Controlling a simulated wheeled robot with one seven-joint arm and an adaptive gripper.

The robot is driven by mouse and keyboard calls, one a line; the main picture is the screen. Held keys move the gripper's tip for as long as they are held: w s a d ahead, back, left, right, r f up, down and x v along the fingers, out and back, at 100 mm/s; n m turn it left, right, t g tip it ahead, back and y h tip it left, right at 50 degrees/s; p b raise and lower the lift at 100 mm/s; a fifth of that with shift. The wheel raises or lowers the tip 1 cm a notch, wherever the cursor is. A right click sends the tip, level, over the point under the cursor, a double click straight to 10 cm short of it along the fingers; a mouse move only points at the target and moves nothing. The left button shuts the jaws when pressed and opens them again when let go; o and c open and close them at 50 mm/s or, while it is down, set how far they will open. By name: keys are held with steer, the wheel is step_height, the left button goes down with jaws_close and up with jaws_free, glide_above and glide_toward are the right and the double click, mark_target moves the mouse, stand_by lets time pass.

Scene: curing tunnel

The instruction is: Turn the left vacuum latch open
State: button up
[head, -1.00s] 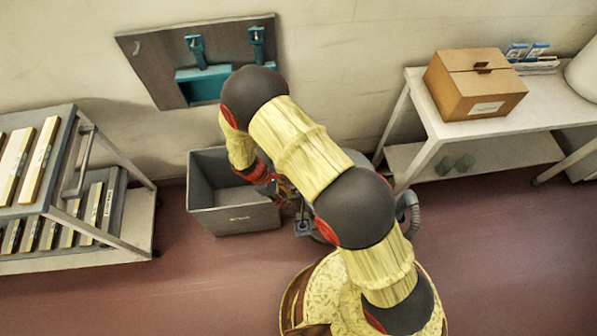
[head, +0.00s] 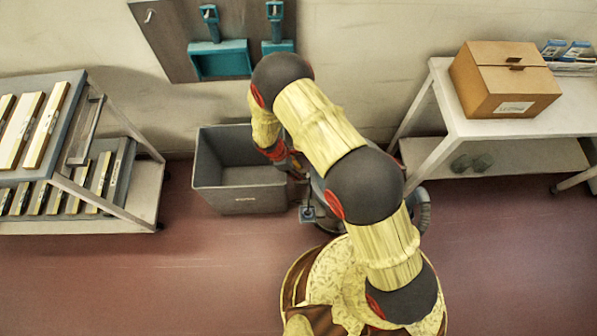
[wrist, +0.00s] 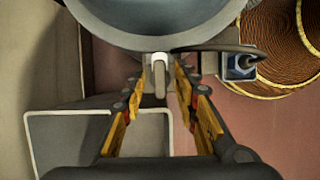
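The vacuum's round grey-blue drum (wrist: 150,18) fills the top of the wrist view. A small pale latch (wrist: 160,70) hangs from its rim, upright in the picture. My gripper (wrist: 162,92) is open, with one yellow finger on each side of the latch. I see gaps between the latch and both fingers. In the head view my arm hides most of the vacuum; its grey ribbed hose (head: 423,210) shows to the right. My gripper is mostly hidden there, beside the bin's right edge.
A grey bin (head: 240,203) stands close left of the vacuum and also shows in the wrist view (wrist: 60,115). A rack cart (head: 140,200) is at left, a white table (head: 450,120) with a cardboard box (head: 505,80) at right. Red floor is open in front.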

steer(key=shift+c, duration=1.1)
jaws_close()
